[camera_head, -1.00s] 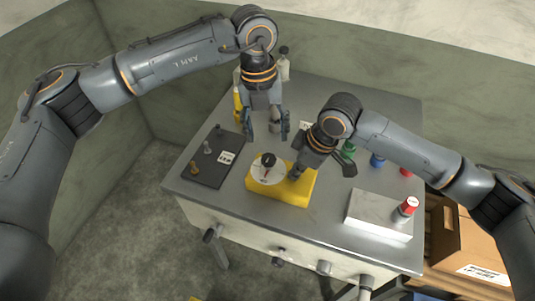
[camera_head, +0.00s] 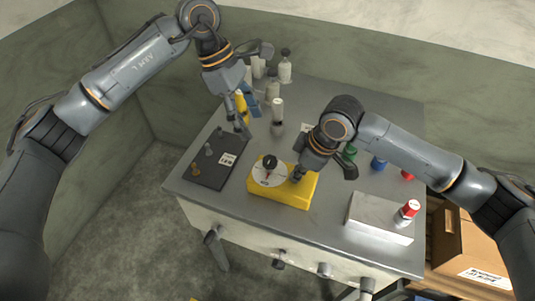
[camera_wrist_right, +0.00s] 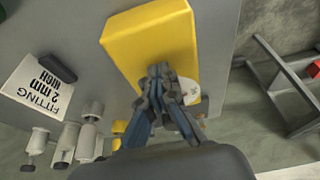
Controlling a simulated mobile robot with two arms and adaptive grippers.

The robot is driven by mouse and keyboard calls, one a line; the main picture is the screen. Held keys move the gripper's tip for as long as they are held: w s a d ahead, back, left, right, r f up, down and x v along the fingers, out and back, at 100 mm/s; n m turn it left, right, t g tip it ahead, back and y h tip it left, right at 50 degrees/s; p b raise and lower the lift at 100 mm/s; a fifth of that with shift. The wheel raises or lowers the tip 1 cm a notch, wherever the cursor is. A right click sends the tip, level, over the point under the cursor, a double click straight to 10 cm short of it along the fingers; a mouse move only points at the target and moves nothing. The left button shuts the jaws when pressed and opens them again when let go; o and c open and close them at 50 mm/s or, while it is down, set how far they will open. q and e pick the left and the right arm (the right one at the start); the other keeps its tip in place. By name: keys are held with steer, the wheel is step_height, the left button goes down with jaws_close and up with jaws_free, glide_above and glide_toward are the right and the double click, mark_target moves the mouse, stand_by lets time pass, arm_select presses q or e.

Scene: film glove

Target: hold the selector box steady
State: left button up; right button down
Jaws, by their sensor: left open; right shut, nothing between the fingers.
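The selector box is a yellow block (camera_head: 292,194) with a white round dial and a black knob (camera_head: 269,162) on top, near the front middle of the table. In the right wrist view the yellow box (camera_wrist_right: 130,45) lies just beyond my fingers. My right gripper (camera_head: 298,176) is shut with nothing between its fingers, its tips at the box's top right of the dial; I cannot tell whether they touch it. It also shows in the right wrist view (camera_wrist_right: 160,75). My left gripper (camera_head: 246,118) is open and empty, above the table behind and left of the box.
A dark board with small pegs (camera_head: 213,160) lies left of the box. A white block (camera_head: 375,217) with a red-capped bottle (camera_head: 407,212) is at the right front. Several bottles (camera_head: 285,68) stand at the back. A cardboard box (camera_head: 470,250) is beyond the table's right edge.

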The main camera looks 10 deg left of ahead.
mark_target(270, 160)
arm_select(q)
steer(key=shift+m, duration=0.4)
steer(key=x, duration=1.1)
steer(key=shift+d+f, duration=0.15)
steer(key=shift+f, duration=0.25)
steer(key=c, duration=1.2)
steer(key=shift+o, duration=0.2)
